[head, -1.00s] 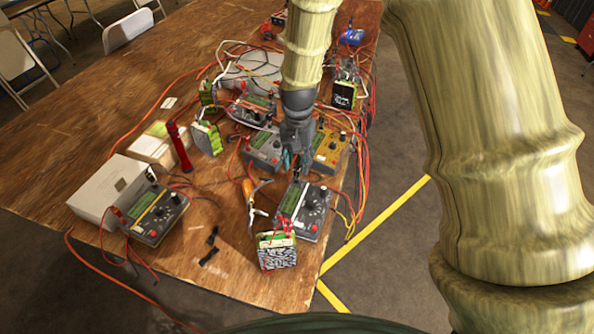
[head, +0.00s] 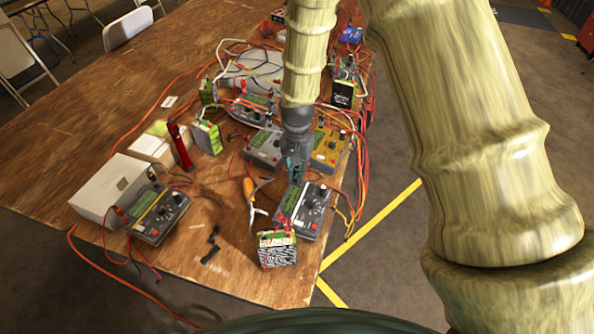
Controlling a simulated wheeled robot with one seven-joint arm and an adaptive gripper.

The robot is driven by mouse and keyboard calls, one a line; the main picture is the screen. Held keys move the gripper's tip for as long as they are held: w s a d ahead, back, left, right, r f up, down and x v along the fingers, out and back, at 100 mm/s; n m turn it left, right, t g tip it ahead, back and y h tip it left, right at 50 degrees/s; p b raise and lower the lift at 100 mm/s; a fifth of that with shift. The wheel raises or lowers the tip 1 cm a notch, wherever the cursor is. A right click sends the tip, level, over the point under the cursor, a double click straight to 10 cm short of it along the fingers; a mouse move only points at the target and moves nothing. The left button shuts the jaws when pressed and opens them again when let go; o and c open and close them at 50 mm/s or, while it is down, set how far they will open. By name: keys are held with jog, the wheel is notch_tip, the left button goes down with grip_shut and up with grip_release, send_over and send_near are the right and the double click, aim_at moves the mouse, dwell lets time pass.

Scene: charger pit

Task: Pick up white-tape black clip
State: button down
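Two small black clip-like pieces lie near the table's front edge, an upper one (head: 214,234) and a lower one (head: 209,255). They are too small to tell whether either bears white tape. My gripper (head: 295,172) points down over the table, to the right of and farther back than these pieces, apart from them. It is just behind a grey meter box (head: 311,206). Its fingers are small and dark against the clutter, so their opening cannot be made out.
A striped box (head: 277,250) stands at the front edge, right of the black pieces. An orange-handled tool (head: 248,188) lies behind them. Many cables cross the wooden table (head: 235,282).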

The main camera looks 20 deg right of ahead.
aim_at(297, 168)
jog(key=shift+r, duration=0.1)
dwell(0.3)
jog(key=shift+r+b, duration=0.55)
jog(key=shift+r, duration=0.8)
jog(key=shift+s+r, duration=0.25)
jog(key=shift+r, duration=0.05)
jog(key=s+a+r+b, duration=0.1)
jog(key=s+b, duration=0.2)
jog(key=s, duration=1.2)
jog(key=shift+s+r, duration=0.25)
